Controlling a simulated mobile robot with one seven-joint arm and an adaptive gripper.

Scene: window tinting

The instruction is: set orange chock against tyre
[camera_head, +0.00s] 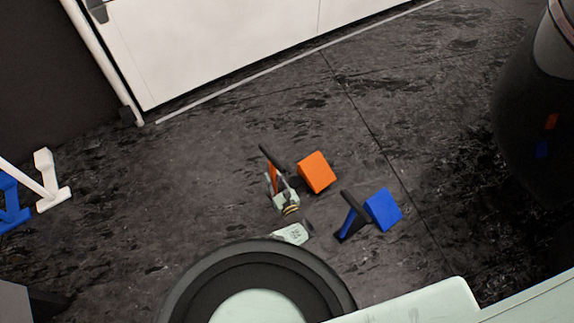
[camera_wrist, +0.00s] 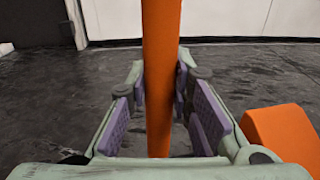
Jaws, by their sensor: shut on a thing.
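My gripper (camera_head: 283,194) is low over the dark floor in the head view. In the wrist view, my gripper (camera_wrist: 163,118) has its purple pads on either side of an upright orange piece (camera_wrist: 161,65) and is shut on it. The same orange piece (camera_head: 273,178) shows in the head view beside a black bar. An orange block (camera_head: 317,172) sits just to its right; it also shows in the wrist view (camera_wrist: 285,138). I cannot tell if the two orange parts are joined. No tyre can be clearly made out.
A blue block (camera_head: 383,209) with a slanted black-and-blue piece (camera_head: 350,217) lies to the right. A large dark glossy rounded form (camera_head: 535,130) stands at the right edge. White and blue stands (camera_head: 46,180) are at left. A white panel (camera_head: 220,40) is behind; floor before it is clear.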

